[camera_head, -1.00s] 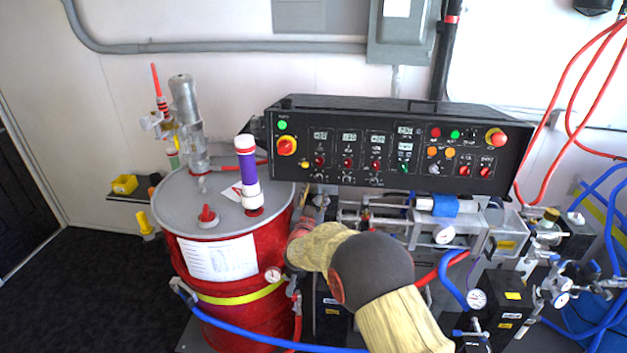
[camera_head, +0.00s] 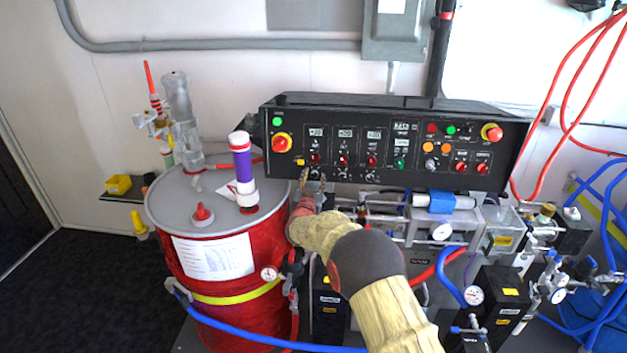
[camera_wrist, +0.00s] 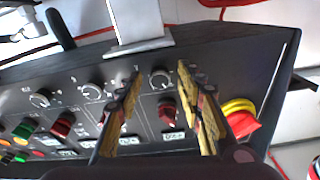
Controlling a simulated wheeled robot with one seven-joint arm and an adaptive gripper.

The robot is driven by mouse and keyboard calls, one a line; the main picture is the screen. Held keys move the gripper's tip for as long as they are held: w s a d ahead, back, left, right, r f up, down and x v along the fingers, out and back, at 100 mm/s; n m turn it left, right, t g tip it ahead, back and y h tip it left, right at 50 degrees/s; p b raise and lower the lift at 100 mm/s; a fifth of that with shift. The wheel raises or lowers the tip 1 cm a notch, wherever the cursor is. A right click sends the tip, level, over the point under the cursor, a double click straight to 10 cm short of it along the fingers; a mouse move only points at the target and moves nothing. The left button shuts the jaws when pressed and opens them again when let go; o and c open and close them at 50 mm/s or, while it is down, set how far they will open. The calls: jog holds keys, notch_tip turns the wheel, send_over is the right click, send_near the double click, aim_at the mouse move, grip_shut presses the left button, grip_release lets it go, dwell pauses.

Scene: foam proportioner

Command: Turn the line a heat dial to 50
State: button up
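The black control panel (camera_head: 392,140) carries a row of red knobs with small round dials below them. The leftmost small dial (camera_head: 315,175) fits the line A heat dial, but its lettering is too small to read. In the wrist view, that dial (camera_wrist: 160,78) has a pale ring and dark centre, with a red knob (camera_wrist: 168,110) close by. My gripper (camera_wrist: 158,70) is open. Its two yellow-and-dark fingers stand on either side of the dial in the picture, with gaps; contact cannot be told. In the head view, my gripper (camera_head: 311,178) is at the panel's lower left edge.
A red-and-yellow switch (camera_wrist: 240,115) sits beside the fingers in the wrist view. The red drum (camera_head: 235,310) with a purple-and-white cylinder (camera_head: 242,165) stands left of my arm. Pipes, gauges and a blue hose (camera_head: 453,282) crowd the space below the panel.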

jog(key=shift+c, duration=1.2)
grip_shut()
jog(key=shift+m, duration=0.4)
jog(key=m+h+b, duration=0.1)
jog(key=m, duration=0.2)
jog(key=m+b, duration=0.1)
jog(key=m, duration=0.2)
jog(key=shift+a+g+h, duration=0.15)
jog(key=shift+g+h, duration=0.15)
jog(key=shift+h, duration=0.1)
jog(key=m, duration=0.4)
jog(key=m+g, duration=0.1)
jog(key=m, duration=0.1)
jog(key=shift+r+h, duration=0.25)
jog(key=shift+h, duration=0.05)
jog(key=shift+m, duration=0.3)
jog(key=shift+o, duration=1.6)
grip_release()
jog(key=shift+a, duration=0.1)
